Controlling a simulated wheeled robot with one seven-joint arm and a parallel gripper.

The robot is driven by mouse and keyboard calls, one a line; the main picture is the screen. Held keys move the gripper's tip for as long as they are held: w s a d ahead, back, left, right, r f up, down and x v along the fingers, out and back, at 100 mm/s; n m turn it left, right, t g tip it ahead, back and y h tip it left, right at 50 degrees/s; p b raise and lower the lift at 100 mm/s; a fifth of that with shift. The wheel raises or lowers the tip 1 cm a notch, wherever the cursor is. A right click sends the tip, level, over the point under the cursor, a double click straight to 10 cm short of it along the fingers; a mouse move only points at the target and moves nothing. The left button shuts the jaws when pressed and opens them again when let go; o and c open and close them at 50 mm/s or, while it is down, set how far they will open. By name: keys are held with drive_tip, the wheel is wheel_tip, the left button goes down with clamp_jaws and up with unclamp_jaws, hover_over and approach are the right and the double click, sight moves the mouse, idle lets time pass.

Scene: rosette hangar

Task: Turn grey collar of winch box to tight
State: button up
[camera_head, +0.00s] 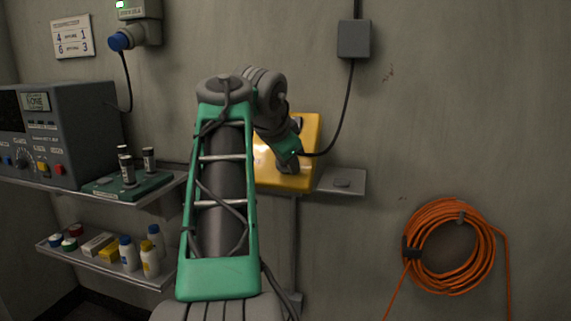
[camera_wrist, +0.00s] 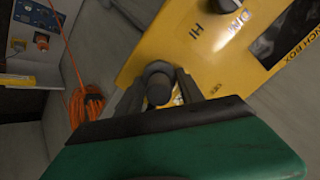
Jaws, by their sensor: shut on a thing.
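The yellow winch box (camera_head: 306,128) is mounted on the wall, partly hidden behind my arm in the head view. In the wrist view its yellow face (camera_wrist: 190,42) carries the marking "HI", a dark knob (camera_wrist: 228,4) at the top edge and the lettering "NCH BOX" at the right. The grey collar (camera_wrist: 158,86) is a dark round part near the lower edge of the face. My gripper (camera_wrist: 160,90) has a finger on each side of the collar and is shut on it. In the head view my gripper (camera_head: 287,165) meets the lower part of the box.
A small shelf (camera_head: 353,183) juts out right of the box, and a cable runs up to a grey wall box (camera_head: 354,39). A coiled orange hose (camera_head: 408,262) hangs at lower right. Shelves with bottles (camera_head: 128,254) and a grey instrument (camera_head: 62,135) stand at left.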

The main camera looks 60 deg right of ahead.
drive_tip(key=m+b, duration=0.2)
drive_tip(key=m, duration=0.3)
drive_tip(key=shift+f, duration=0.2)
drive_tip(key=shift+s+m+b, duration=0.1)
drive_tip(key=shift+m+b, duration=0.5)
drive_tip(key=shift+m, duration=0.7)
drive_tip(key=shift+r, duration=0.1)
drive_tip(key=o, duration=1.4)
drive_tip(key=shift+a+r, duration=0.1)
